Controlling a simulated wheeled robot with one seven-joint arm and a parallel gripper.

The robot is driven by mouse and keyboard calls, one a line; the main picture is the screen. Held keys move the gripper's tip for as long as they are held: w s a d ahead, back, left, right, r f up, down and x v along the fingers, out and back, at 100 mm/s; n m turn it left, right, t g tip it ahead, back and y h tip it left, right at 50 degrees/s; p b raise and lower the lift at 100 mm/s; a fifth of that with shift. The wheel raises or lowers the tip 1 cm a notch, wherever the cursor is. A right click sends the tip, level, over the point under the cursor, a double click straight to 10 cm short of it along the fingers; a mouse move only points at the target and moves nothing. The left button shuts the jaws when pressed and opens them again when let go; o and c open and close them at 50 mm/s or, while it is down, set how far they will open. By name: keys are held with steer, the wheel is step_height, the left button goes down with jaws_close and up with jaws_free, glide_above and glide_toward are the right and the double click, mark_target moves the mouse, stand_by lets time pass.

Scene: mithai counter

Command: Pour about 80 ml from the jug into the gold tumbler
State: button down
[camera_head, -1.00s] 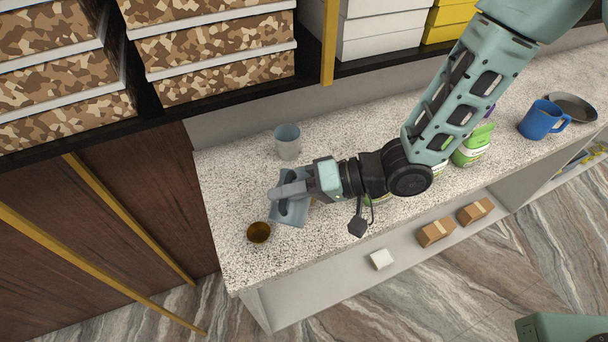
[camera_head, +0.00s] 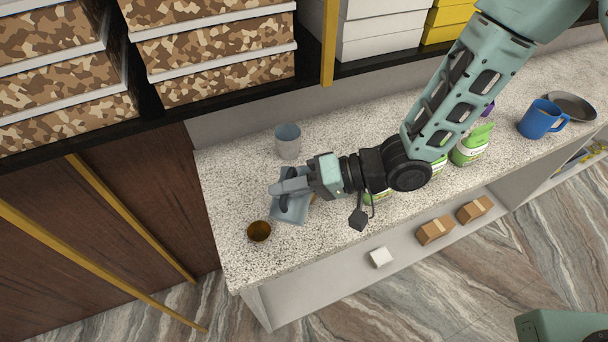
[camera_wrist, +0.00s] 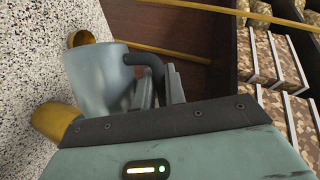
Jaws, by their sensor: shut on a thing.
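My gripper (camera_head: 298,184) is shut on the dark handle of a translucent grey-blue jug (camera_head: 290,208), held over the left end of the counter. The jug also shows in the wrist view (camera_wrist: 100,80); I cannot tell its exact tilt or liquid level. A small gold cup (camera_head: 259,231), seemingly the gold tumbler, stands on the counter left of and in front of the jug. It shows beyond the jug in the wrist view (camera_wrist: 80,38). A second gold object (camera_wrist: 55,122) is partly hidden beside the jug and my gripper.
A grey translucent cup (camera_head: 288,142) stands behind the jug on the speckled counter (camera_head: 235,190). Green-and-white packs (camera_head: 472,146), a blue mug (camera_head: 541,120) and a metal dish (camera_head: 573,106) are to the right. Patterned boxes (camera_head: 225,75) fill the shelves behind.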

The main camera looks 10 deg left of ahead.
mark_target(284, 217)
steer(key=shift+w+r+m+p, duration=0.3)
steer(key=shift+w+r+p, duration=0.05)
steer(key=shift+r+p, duration=0.1)
stand_by(0.5)
steer(key=shift+w+d+r+m+g+p, duration=0.15)
steer(key=shift+w+g+p, duration=0.1)
steer(key=shift+w+p, duration=0.2)
steer(key=shift+w+r+m+g+p, duration=0.15)
steer(key=shift+w+g+p, duration=0.15)
steer(key=shift+p, duration=0.15)
steer(key=s+f+n+b, duration=0.1)
steer(key=f+b, duration=0.1)
steer(key=b, duration=0.1)
steer(key=s+f+n+t+b, duration=0.1)
steer(key=s+f+b, duration=0.1)
steer(key=b, duration=0.1)
steer(key=shift+s+a+t, duration=0.2)
steer(key=shift+t, duration=0.05)
steer(key=shift+s+r+n+t, duration=0.1)
steer(key=shift+s+n+t, duration=0.05)
steer(key=shift+n+t, duration=0.15)
steer(key=shift+r, duration=0.1)
steer(key=f+b, duration=0.1)
steer(key=s+f+n+b, duration=0.1)
steer(key=b, duration=0.1)
steer(key=shift+a+t+h, duration=0.1)
steer(key=shift+t+h, duration=0.2)
steer(key=shift+s+f+n+t+b, duration=0.15)
steer(key=shift+f+n+t+b, duration=0.2)
steer(key=shift+b, duration=0.5)
